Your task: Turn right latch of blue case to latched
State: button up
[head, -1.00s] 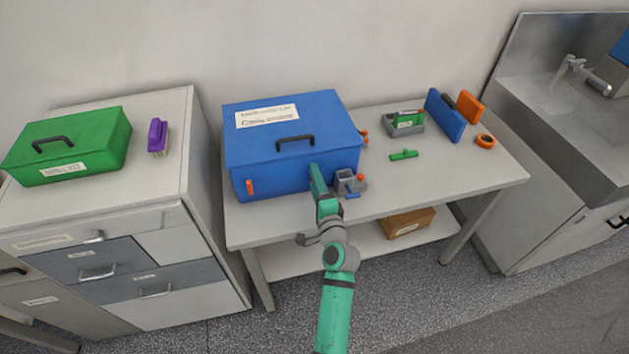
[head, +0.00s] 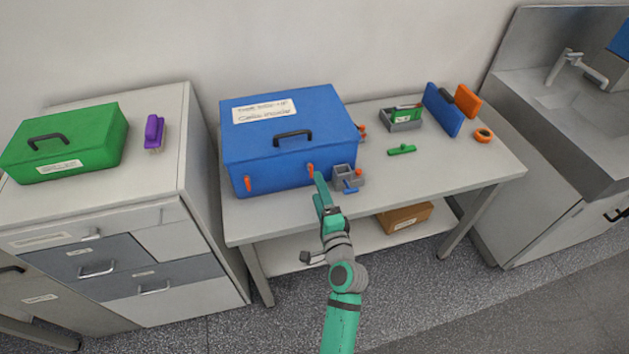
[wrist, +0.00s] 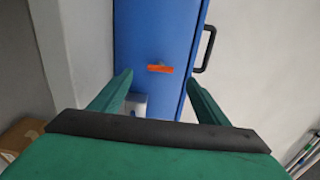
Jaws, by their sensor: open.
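The blue case (head: 280,140) stands shut on the bench, with a black handle on its lid. Its right latch (head: 310,169) is a small orange bar on the front face, upright in the head view. The left latch (head: 248,184) is a similar upright orange bar. My gripper (head: 320,184) is in front of the case, just below and right of the right latch. In the wrist view, my gripper (wrist: 159,82) is open and empty, its green fingers apart on either side of the right latch (wrist: 160,68). The latch lies ahead of the fingertips, apart from them.
A grey holder (head: 344,178) with blue and orange pieces stands close by the case's front right corner, near my gripper. A green piece (head: 401,150) and a grey tray (head: 402,125) lie further right. The bench front right is clear.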

jog(key=shift+v, duration=2.2)
jog(key=s+f+n+g+h, duration=0.1)
jog(key=s+f+n+h, duration=0.3)
jog(key=s, duration=0.6)
jog(key=s+f+n+g, duration=0.1)
jog(key=s+f, duration=0.5)
jog(key=s, duration=0.3)
jog(key=s+a+r+n, duration=0.1)
jog(key=s+r+n, duration=0.2)
jog(key=s, duration=0.7)
jog(key=s+a+r+n, duration=0.2)
jog(key=s+r+n, duration=0.1)
jog(key=s+n, duration=0.4)
jog(key=v, duration=0.3)
jog(key=shift+s, duration=0.3)
jog(key=shift+f, duration=0.1)
